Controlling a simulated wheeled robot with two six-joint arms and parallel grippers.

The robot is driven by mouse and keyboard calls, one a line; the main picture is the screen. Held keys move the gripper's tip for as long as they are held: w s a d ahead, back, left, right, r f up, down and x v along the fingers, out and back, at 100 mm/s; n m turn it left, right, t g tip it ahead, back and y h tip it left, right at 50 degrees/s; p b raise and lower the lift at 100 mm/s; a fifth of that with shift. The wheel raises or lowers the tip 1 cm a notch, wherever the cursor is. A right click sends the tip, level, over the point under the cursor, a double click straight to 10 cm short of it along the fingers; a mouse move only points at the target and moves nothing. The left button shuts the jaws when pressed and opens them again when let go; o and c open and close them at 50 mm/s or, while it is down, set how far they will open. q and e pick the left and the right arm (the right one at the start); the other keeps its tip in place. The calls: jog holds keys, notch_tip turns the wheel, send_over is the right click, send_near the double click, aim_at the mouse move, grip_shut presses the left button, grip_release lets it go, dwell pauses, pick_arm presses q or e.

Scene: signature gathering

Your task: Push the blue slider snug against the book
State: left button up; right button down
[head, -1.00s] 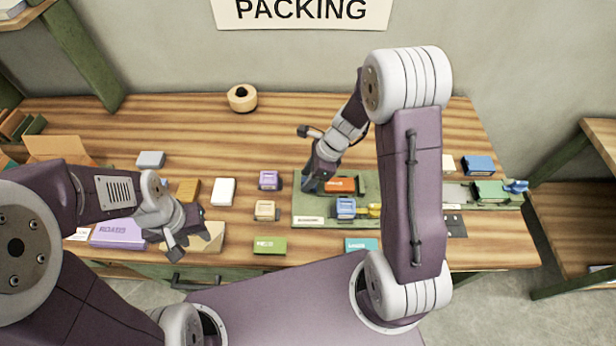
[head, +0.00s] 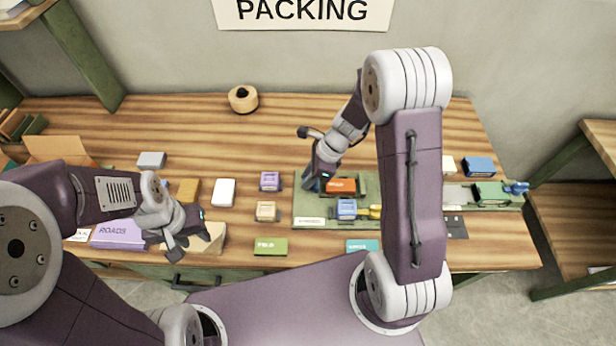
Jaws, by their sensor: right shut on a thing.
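A blue slider (head: 516,188) sits at the right end of the long green fixture (head: 312,208). It is just right of a green book (head: 490,194); whether they touch is too small to tell. A yellow slider (head: 374,212) is beside a blue labelled book (head: 346,209) in the fixture's left part. My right gripper (head: 318,181) is low over the fixture's left end, shut at the left end of an orange book (head: 342,186). Its fingertips are partly hidden. My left gripper (head: 190,240) is open and empty above a tan board (head: 203,248) at the front left.
Loose blocks lie around: purple (head: 270,181), tan (head: 267,211), white (head: 224,192), green (head: 270,247), teal (head: 361,246) and dark blue (head: 479,166). My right arm hides the fixture's middle.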

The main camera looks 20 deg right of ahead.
aim_at(319, 184)
jog(key=shift+r, duration=0.1)
dwell(0.7)
jog(key=d, duration=0.2)
jog(key=s+d, duration=0.1)
jog(key=shift+d, duration=0.4)
jog(key=shift+a, duration=0.1)
jog(key=c, duration=1.5)
grip_release()
jog(key=shift+o, duration=1.1)
jog(key=shift+s+d, duration=0.1)
jog(key=shift+d, duration=0.2)
jog(key=w+p+v, duration=0.1)
jog(key=v, duration=0.8)
jog(key=shift+s, duration=0.5)
